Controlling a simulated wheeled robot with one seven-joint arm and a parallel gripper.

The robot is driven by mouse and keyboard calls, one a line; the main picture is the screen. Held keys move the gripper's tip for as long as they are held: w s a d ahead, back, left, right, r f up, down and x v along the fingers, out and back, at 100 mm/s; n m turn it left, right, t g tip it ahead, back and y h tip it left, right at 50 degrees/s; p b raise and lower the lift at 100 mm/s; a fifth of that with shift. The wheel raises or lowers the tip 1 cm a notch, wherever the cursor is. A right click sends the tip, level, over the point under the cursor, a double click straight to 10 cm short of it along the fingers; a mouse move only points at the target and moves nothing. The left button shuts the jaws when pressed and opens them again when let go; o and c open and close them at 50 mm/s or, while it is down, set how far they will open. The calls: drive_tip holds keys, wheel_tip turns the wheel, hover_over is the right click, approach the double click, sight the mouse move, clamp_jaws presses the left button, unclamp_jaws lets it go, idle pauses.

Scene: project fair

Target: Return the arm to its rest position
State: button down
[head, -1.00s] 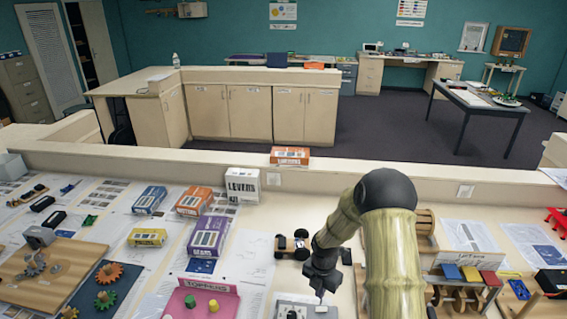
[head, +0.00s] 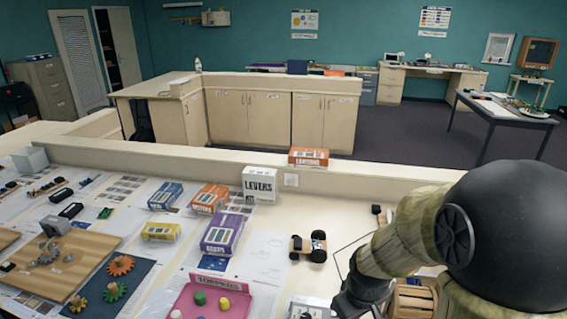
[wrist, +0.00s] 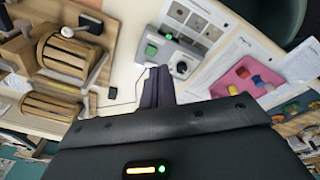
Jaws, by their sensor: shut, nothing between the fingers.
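My arm stands at the right of the head view, pulled in close to the camera. Its lower end at the bottom edge is cut off there, so the fingertips are hidden in that view. In the wrist view my gripper (wrist: 158,72) shows two dark fingers lying together, shut and empty. They hang above the pale tabletop (wrist: 122,76), apart from a grey device with green buttons (wrist: 172,52) beyond them.
A wheeled cart (head: 309,245), a purple box (head: 222,234), a white LEVERS box (head: 259,184) and a pink tray (head: 238,300) stand left of my arm. Wooden drums (wrist: 62,55) are at left in the wrist view. A low ledge (head: 215,155) runs behind the table.

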drive_tip(key=s+m, duration=0.3)
drive_tip(key=s+m+b, duration=0.1)
drive_tip(key=m, duration=0.1)
drive_tip(key=shift+s+a+r+t, duration=0.1)
drive_tip(key=shift+s+r+t, duration=0.1)
drive_tip(key=shift+r+t, duration=0.1)
idle(1.8)
